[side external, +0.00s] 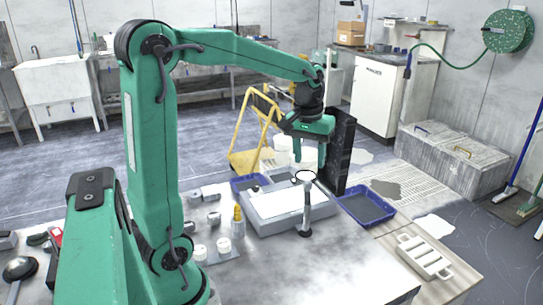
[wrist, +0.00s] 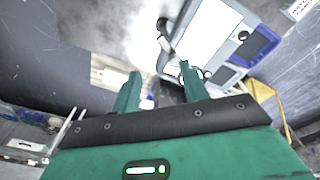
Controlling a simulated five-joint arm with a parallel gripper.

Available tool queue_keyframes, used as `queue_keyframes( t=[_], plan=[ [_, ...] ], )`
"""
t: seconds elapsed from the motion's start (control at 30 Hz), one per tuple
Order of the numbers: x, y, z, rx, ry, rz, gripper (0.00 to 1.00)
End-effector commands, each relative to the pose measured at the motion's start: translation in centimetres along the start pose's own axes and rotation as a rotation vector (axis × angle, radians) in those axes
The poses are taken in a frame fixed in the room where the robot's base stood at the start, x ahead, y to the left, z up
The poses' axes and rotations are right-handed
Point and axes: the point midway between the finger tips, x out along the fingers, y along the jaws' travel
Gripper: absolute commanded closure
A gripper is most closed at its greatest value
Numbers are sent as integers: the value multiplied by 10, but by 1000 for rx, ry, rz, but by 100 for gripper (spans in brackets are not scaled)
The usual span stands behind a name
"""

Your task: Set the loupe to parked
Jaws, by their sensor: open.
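The loupe (side external: 306,178) appears as a ring-shaped lens on a slim post with a dark round base, standing at the front edge of a grey polishing unit (side external: 268,224). My gripper (side external: 309,163) is above the loupe's ring, pointing down, its two green fingers apart and nothing seen between them. The gap between the fingertips and the ring is hard to judge. In the wrist view, my open gripper (wrist: 159,70) shows with the polishing unit (wrist: 228,72) beyond it at the upper right. A dark post-like part near the upper middle there may be the loupe; I cannot tell.
A blue tray (side external: 366,207) lies right of the unit, and a black upright panel (side external: 339,150) stands behind it. A yellow-capped bottle (side external: 238,222) and small white jars (side external: 223,246) stand at left. The front bench surface is fairly clear.

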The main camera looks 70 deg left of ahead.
Motion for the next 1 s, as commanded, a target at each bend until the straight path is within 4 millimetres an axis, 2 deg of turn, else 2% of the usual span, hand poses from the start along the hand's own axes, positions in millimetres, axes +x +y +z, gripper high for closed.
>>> queue_keyframes(
  t=[0.1, 0.33, 0.77, 1.0],
  plan=[
    [14, -8, -21, -71, -40, -18, 55],
    [32, -18, -45, -160, -87, -40, 55],
    [40, -20, -49, -180, -98, -45, 55],
    [59, -21, -47, -179, -100, -46, 55]
  ],
)
